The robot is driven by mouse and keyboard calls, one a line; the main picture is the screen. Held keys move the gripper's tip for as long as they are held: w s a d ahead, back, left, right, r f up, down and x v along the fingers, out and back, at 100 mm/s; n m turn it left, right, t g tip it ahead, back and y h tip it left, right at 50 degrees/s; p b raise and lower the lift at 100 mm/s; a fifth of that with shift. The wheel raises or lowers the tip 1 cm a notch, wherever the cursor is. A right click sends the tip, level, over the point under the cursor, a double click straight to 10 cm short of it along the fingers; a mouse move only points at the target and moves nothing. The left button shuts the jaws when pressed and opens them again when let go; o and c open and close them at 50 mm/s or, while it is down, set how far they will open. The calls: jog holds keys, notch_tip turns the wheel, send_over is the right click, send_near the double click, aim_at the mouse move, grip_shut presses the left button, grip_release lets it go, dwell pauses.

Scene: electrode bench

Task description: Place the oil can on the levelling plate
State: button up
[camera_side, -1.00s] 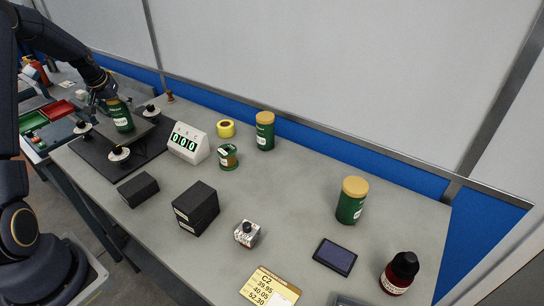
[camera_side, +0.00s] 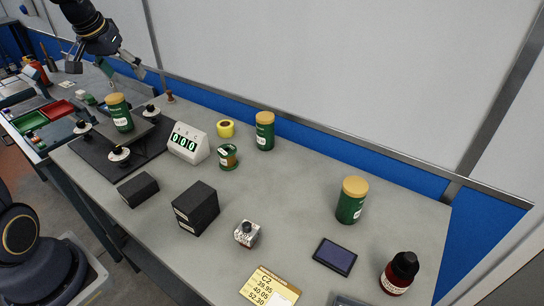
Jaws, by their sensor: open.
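A green can with a tan lid (camera_side: 119,112), which looks like the oil can, stands upright on the levelling plate at the left of the bench. The can's underside is hidden.
Similar green cans stand at the back (camera_side: 265,131) and right (camera_side: 351,200). The bench centre is mostly clear.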

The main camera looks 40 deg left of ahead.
jog(key=s+d+r+m, duration=0.1)
jog(key=s+d, duration=0.2)
jog(key=d, duration=0.4)
jog(key=s+d+r+m, duration=0.1)
jog(key=s+d, duration=0.2)
jog(key=d, duration=0.4)
jog(key=s+d+f+m+t+h, duration=0.1)
jog(key=s+d+f+m+h, duration=0.1)
jog(key=s+d, duration=0.6)
jog(key=shift+s+f+m, duration=0.4)
jog(key=shift+s+f, duration=0.1)
jog(key=shift+s, duration=0.45)
